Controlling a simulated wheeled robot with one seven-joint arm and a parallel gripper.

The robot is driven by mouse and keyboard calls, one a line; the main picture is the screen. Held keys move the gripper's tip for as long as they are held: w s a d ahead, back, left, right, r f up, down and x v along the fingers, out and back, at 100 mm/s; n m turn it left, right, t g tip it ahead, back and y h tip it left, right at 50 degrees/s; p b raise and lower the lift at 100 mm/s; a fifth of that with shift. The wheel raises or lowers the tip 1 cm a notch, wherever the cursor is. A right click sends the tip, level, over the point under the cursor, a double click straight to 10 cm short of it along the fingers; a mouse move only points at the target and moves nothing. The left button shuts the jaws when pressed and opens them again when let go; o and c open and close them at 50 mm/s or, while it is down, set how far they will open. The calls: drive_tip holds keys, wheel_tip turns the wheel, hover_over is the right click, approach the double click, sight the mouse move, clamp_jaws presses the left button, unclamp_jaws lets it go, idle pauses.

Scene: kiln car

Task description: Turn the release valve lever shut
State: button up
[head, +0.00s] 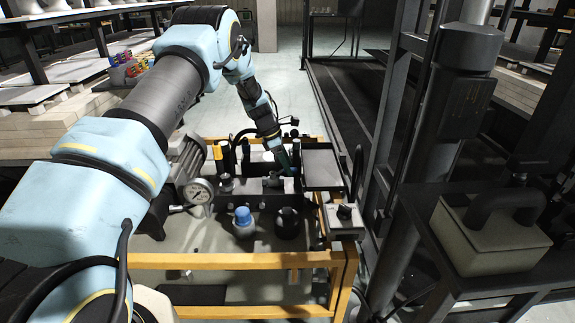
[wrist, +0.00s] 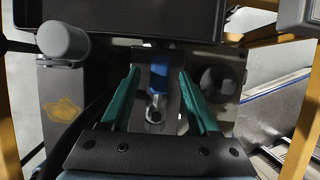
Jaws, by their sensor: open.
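My gripper (wrist: 159,73) is open in the wrist view, its two teal fingers spread apart. Between them shows a small silver part with a blue sleeve (wrist: 158,80), which looks like the release valve lever. The fingers lie on either side of it with gaps; I cannot tell how deep it sits between them. In the head view my gripper (head: 291,170) is low among the fittings on top of the hydraulic unit (head: 262,202). The lever cannot be made out there, and my wrist hides part of that area.
The unit stands in a yellow frame (head: 235,260). A pressure gauge (head: 198,191), a blue-topped cap (head: 243,217) and a black round cap (head: 288,223) are near my gripper. A grey box (head: 322,167) is just right of it. A dark post (head: 440,140) rises farther right.

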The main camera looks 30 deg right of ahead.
clamp_jaws()
idle(0.4)
idle(0.9)
